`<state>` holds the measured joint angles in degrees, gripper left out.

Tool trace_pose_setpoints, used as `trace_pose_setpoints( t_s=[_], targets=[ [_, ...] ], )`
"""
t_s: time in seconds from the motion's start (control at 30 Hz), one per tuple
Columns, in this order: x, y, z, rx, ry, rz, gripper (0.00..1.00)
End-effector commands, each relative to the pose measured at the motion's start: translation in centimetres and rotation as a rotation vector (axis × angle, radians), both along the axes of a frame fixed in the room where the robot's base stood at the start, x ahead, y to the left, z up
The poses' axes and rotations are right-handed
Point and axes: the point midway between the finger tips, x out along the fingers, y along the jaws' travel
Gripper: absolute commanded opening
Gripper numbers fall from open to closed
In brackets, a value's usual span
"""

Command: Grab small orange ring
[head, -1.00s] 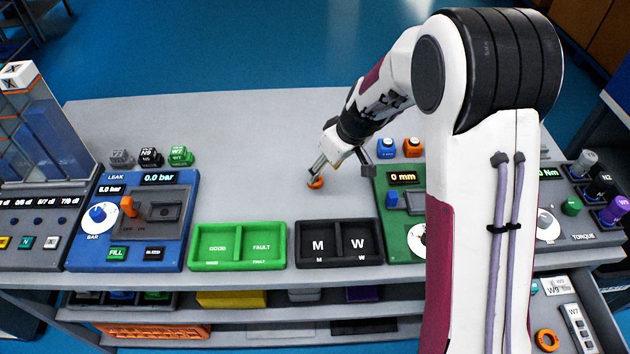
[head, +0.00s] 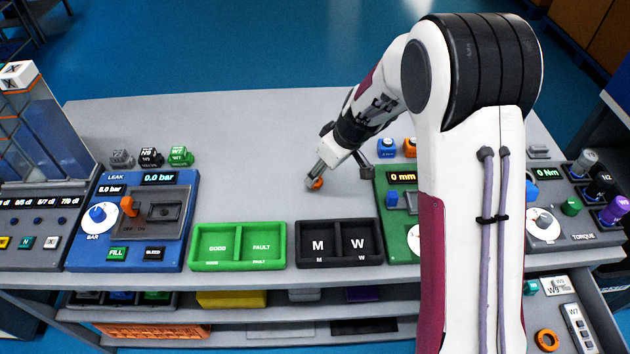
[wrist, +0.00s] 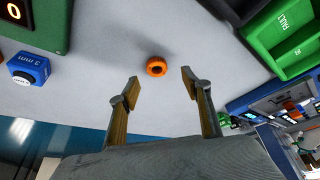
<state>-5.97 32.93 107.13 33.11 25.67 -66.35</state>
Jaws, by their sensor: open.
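A small orange ring (wrist: 156,67) lies on the grey table top. In the wrist view it sits just beyond my fingertips, between their lines, a little left of the middle. My gripper (wrist: 160,84) is open and empty, with both fingers apart and clear of the ring. In the head view my gripper (head: 312,182) is low over the table, and the ring (head: 318,183) is partly hidden behind the fingers. The exact height of my fingers above the table is hard to tell.
A green GOOD/FAULT tray (head: 237,246) and a black M/W tray (head: 338,243) stand at the table's front. Blue (head: 387,148) and orange (head: 410,147) blocks stand behind the green gauge panel (head: 399,200). Another orange ring (head: 546,340) lies in a drawer at lower right. The table around the ring is clear.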

Motion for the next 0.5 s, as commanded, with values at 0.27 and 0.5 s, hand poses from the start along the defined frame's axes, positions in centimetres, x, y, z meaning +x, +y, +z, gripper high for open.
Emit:
trace_pose_setpoints(
  t_s=[0.27,0.5],
  targets=[
    [0.16,0.09,-0.36,0.000,-0.002,0.001,0.48],
    [0.21,0.09,-0.54,-0.001,-0.001,0.000,0.48]
  ],
)
